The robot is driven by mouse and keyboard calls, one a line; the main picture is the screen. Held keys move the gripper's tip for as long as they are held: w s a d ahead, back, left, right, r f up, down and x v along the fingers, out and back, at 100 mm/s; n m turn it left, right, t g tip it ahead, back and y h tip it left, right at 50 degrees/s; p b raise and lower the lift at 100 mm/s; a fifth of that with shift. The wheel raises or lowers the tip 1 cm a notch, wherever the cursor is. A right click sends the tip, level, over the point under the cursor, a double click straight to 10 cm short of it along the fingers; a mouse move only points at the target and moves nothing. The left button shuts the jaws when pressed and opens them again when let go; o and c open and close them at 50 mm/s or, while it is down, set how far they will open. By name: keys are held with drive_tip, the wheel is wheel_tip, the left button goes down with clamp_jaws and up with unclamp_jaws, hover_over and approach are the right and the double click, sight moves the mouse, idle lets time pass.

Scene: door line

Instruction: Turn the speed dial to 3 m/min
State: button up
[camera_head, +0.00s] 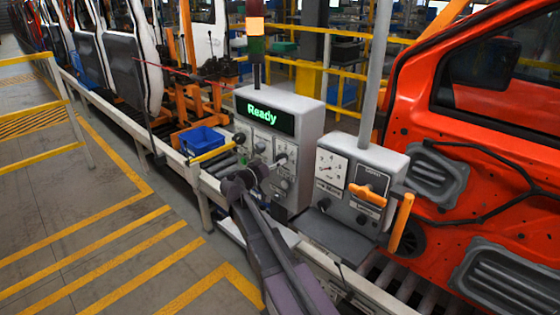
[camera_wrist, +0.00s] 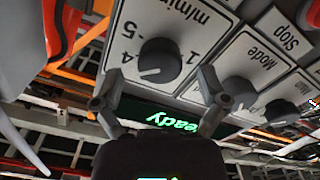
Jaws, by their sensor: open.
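The speed dial (camera_wrist: 158,62) is a round black knob on a white plate marked "m/min", seen upside down in the wrist view. Digits 1, 4 and 5 are readable around it. A pale pointer mark shows on the dial's lower side; I cannot tell its exact reading. My gripper (camera_wrist: 160,102) is open and empty, its two fingertips apart, below the dial in the picture and to either side of it. In the head view my gripper (camera_head: 258,173) is in front of the grey control box (camera_head: 302,117), partly covering its lower controls.
A "Mode" knob (camera_wrist: 237,92) sits beside the speed dial, near the right fingertip. The green "Ready" display (camera_head: 265,112) is above the controls. A second box with an orange handle (camera_head: 368,194) stands to the right, before an orange car door (camera_head: 450,135). A blue bin (camera_head: 201,140) is left.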

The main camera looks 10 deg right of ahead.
drive_tip(key=shift+x, duration=1.25)
drive_tip(key=c, duration=1.1)
